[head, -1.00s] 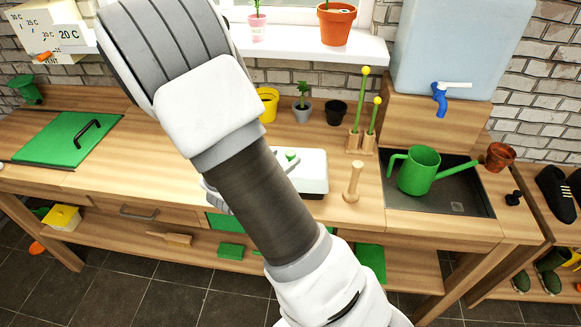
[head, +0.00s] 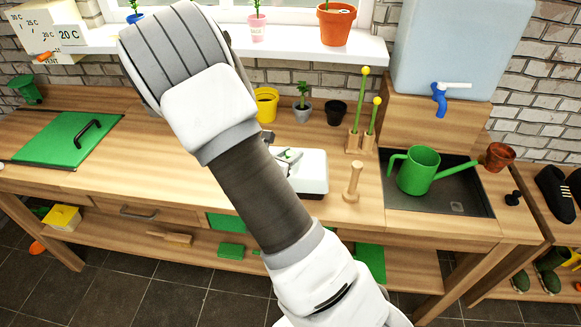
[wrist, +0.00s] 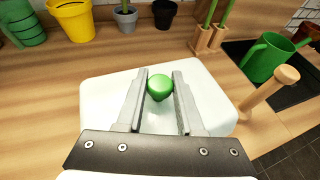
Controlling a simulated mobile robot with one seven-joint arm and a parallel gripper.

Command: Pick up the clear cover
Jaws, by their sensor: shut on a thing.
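The clear cover (wrist: 207,105) is a pale, see-through lid with rounded corners and a round green knob (wrist: 160,87) on top. It sits on the wooden bench, and its right part shows past my arm in the head view (head: 313,172). My gripper (wrist: 160,80) is over the cover, with one grey finger on each side of the knob, shut on it. In the head view my gripper (head: 288,155) is partly hidden by my arm. What lies under the cover cannot be made out.
A wooden dibber (head: 352,182) stands close right of the cover. A green watering can (head: 418,170) stands in the dark sink farther right. Yellow (head: 266,105), grey (head: 303,113) and black (head: 336,113) pots stand behind. Bare bench lies to the left.

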